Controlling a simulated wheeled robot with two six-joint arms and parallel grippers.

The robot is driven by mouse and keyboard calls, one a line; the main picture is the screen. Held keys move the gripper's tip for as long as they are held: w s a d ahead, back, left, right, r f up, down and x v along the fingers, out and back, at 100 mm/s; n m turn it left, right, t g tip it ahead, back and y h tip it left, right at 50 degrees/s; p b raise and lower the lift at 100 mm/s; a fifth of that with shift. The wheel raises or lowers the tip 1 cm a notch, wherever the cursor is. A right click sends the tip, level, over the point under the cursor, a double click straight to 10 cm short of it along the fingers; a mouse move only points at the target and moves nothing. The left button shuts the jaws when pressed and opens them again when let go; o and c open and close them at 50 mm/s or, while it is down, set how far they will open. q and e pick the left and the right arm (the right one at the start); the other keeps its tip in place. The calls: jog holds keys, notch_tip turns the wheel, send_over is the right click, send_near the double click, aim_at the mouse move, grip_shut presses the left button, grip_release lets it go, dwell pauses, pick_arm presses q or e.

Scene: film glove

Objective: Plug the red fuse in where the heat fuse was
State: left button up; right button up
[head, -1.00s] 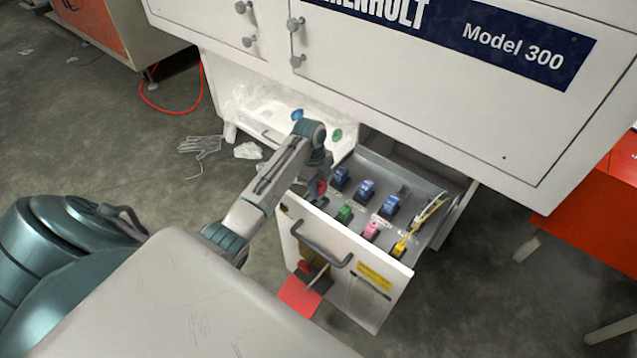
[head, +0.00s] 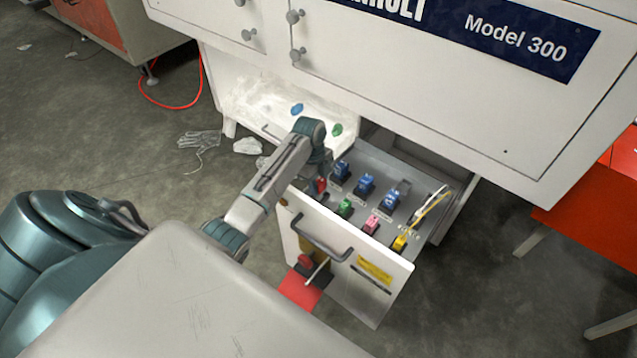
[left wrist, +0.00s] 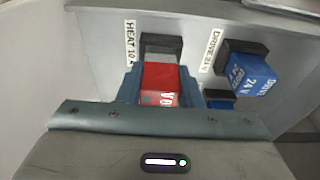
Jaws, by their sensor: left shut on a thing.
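My left gripper (head: 318,172) reaches down into the left end of the open drawer (head: 352,285). It is shut on the red fuse (head: 320,185). In the left wrist view the red fuse (left wrist: 160,82) sits between the blue-grey fingers, with its lettering partly hidden. The fuse lies right against or just in front of a dark socket (left wrist: 161,45) beside the label HEAT 10 (left wrist: 130,42). I cannot tell whether it is seated. The heat fuse cannot be made out. My right gripper is not in view.
Blue fuses (head: 364,184), a green fuse (head: 344,208), a pink fuse (head: 371,224) and a yellow one (head: 399,243) with a cable stand close by in the drawer. A blue DRIVE 24 V fuse (left wrist: 250,75) is right of my fingers. The cabinet front (head: 430,95) overhangs the drawer's back.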

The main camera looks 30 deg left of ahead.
pick_arm(q)
jog(key=shift+r, duration=0.1)
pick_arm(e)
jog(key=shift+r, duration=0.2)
pick_arm(q)
jog(key=shift+p, duration=0.45)
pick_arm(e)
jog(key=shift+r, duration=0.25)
pick_arm(q)
jog(key=shift+p, duration=0.5)
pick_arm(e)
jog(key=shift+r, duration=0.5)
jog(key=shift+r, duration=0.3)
pick_arm(q)
jog(key=shift+f, duration=1.3)
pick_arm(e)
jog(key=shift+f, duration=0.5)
pick_arm(q)
jog(key=o, duration=1.1)
jog(key=shift+o, duration=0.2)
notch_tip(320, 180, up, 11)
jog(key=a, duration=0.1)
jog(key=shift+a+f+p, duration=0.15)
jog(key=shift+a+p, duration=0.2)
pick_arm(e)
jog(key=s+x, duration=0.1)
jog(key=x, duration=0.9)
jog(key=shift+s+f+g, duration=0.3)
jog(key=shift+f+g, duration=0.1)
